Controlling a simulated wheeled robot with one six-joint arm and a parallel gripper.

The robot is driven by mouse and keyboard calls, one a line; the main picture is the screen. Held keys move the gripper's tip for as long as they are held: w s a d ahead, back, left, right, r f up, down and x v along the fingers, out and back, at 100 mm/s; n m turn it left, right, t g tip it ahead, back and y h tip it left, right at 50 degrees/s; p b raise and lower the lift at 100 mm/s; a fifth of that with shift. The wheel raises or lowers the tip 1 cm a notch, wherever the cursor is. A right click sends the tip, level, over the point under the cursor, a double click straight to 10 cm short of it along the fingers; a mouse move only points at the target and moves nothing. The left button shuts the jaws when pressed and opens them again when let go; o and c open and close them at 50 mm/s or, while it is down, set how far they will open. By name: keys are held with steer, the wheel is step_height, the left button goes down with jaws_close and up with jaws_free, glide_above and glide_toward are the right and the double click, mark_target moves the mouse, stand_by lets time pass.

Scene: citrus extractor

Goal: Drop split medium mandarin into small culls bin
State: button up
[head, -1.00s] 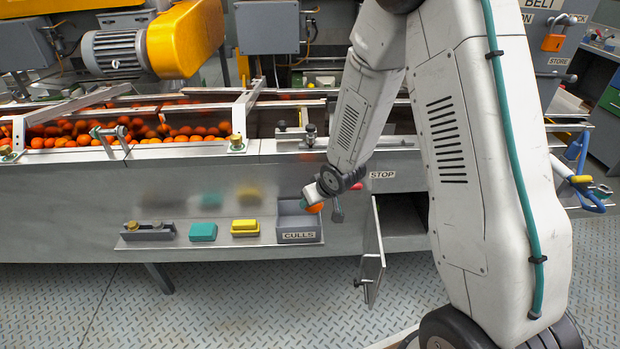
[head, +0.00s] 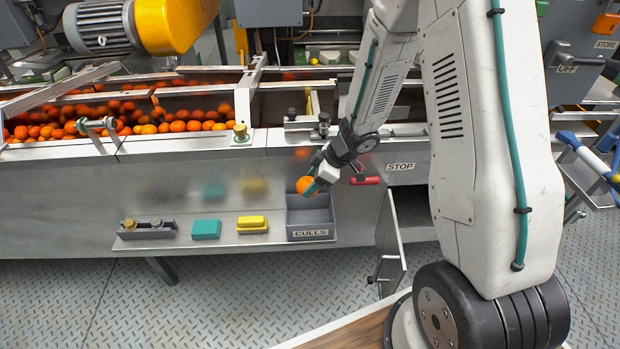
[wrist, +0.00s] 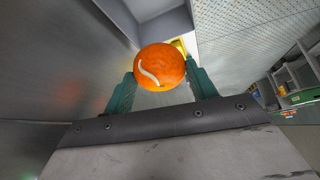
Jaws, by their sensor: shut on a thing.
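The orange mandarin (head: 306,186) is between the green fingers of my gripper (head: 313,184), which is shut on it. In the wrist view the mandarin (wrist: 159,66) shows a pale curved split on its skin, and the fingers of my gripper (wrist: 160,84) press it from both sides. The small grey culls bin (head: 311,232), labelled CULLS, sits at the right end of a shelf on the machine's front. The mandarin is held above the bin, near its back left part. The bin (wrist: 165,24) also shows partly beyond the fruit in the wrist view.
A yellow block (head: 252,224), a teal block (head: 206,229) and a grey fixture (head: 149,229) stand on the shelf (head: 180,243) left of the bin. An open cabinet door (head: 390,240) and a red handle (head: 365,181) are to the right. Many mandarins (head: 130,118) fill the channel above.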

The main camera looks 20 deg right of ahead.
steer(key=shift+d, duration=0.1)
steer(key=shift+d, duration=0.1)
steer(key=shift+d+f, duration=0.1)
steer(key=shift+f, duration=2.4)
steer(key=o, duration=1.1)
steer(key=shift+s, duration=0.1)
steer(key=shift+r, duration=0.1)
steer(key=v, duration=0.7)
steer(key=shift+d+r, duration=0.2)
steer(key=shift+r, duration=0.05)
